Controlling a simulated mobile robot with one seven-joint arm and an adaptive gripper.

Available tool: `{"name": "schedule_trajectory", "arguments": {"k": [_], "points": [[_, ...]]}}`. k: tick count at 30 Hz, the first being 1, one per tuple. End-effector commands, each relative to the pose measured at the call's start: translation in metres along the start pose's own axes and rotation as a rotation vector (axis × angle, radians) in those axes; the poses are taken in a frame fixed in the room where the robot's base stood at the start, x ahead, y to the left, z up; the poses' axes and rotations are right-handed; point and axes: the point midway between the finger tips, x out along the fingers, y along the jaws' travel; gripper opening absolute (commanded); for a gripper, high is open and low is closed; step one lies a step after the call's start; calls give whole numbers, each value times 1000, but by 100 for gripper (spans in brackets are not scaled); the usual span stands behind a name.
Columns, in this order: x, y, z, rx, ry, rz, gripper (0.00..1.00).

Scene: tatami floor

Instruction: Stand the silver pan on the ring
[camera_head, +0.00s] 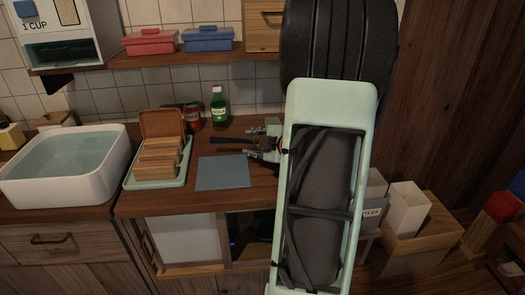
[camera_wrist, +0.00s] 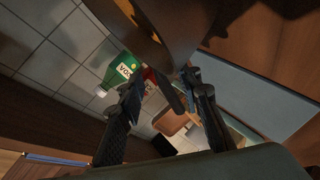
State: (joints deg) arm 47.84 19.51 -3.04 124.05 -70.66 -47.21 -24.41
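My gripper (camera_head: 262,142) is low over the right part of the wooden counter, beside the arm's pale green link. Its two fingers are apart, and they also show apart in the wrist view (camera_wrist: 163,82). A dark handle-like bar (camera_head: 228,140) reaches left from between them, and a dark bar (camera_wrist: 171,95) shows between the fingers in the wrist view, with gaps beside it. A large brownish curved surface (camera_wrist: 150,38) fills the top of the wrist view; I cannot tell whether it is the silver pan. I cannot make out the pan's body or the ring; my arm hides part of the counter.
A blue-grey mat (camera_head: 222,173) lies left of my gripper. A green bottle (camera_head: 218,108) and red can (camera_head: 193,117) stand behind. Further left are a green tray (camera_head: 135,182) with a wooden rack and a white basin (camera_head: 112,170). A shelf (camera_head: 190,58) hangs above.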

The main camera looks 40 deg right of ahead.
Motion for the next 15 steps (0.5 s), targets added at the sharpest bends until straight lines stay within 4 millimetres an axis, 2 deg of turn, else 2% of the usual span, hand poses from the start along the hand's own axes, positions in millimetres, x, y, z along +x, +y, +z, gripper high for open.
{"name": "schedule_trajectory", "arguments": {"k": [1, 3, 10, 15], "points": [[9, -2, 0, -1, 2, -2, 32], [15, -1, 0, 0, 1, 0, 32], [17, 0, 0, 0, 0, 0, 32], [16, 0, 0, 0, 0, 0, 13]]}}
